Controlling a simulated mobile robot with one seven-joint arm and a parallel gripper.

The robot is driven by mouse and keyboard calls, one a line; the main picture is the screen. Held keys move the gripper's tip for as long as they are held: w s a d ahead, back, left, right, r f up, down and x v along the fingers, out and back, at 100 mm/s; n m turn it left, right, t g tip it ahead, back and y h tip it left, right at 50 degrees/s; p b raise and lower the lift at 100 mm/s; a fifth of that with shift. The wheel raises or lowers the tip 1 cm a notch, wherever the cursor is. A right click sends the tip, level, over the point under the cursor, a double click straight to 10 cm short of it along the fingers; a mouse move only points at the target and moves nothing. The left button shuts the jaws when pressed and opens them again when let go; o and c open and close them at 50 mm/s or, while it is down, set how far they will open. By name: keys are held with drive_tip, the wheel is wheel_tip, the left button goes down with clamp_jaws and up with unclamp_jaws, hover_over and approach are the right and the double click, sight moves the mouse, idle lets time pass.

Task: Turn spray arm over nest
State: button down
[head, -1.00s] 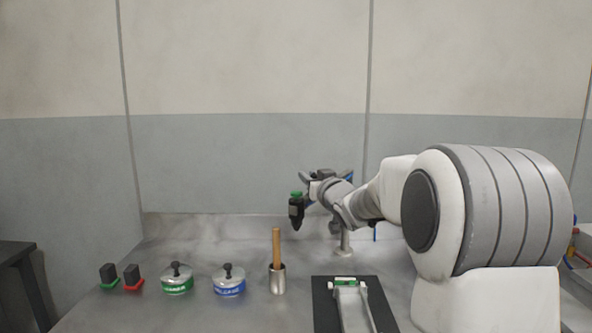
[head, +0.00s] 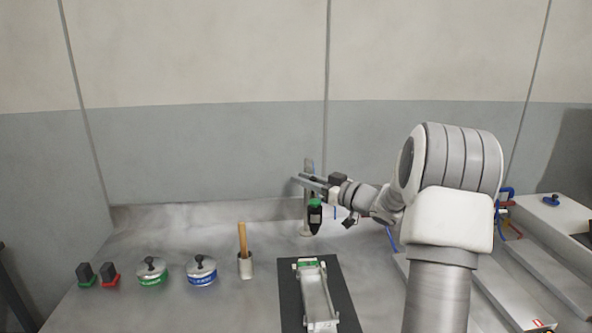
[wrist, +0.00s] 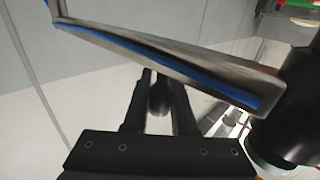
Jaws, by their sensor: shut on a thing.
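The spray arm's grey bar with a blue line (wrist: 170,55) crosses the top of the wrist view. Its black spray head with a green band (head: 314,216) hangs in front of the post (head: 306,225) in the head view; the head also shows at the right of the wrist view (wrist: 295,110). My gripper (wrist: 158,82) is shut on a dark rounded peg (wrist: 159,98) below the bar; how the peg joins the bar is unclear. The nest, a pale channel with a green piece at its far end (head: 318,297), lies on a black mat (head: 346,305), nearer than the spray head.
A wooden-handled tool (head: 243,240) stands in a metal cup (head: 246,268) left of the mat. Further left are a blue-banded pot (head: 202,272), a green-banded pot (head: 152,272) and two black blocks on red and green bases (head: 107,273). Pale troughs (head: 555,240) stand at the right.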

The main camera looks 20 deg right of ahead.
drive_tip(key=shift+s+d+f+y, duration=0.15)
drive_tip(key=shift+s+d+y, duration=0.05)
drive_tip(key=shift+s+y, duration=0.1)
drive_tip(key=c, duration=0.7)
unclamp_jaws()
drive_tip(key=shift+d, duration=0.1)
drive_tip(key=shift+c, duration=0.2)
drive_tip(key=v, duration=1.7)
drive_tip(key=shift+s+d+r, duration=0.15)
drive_tip(key=shift+d+r, duration=0.05)
drive_tip(key=shift+r, duration=0.1)
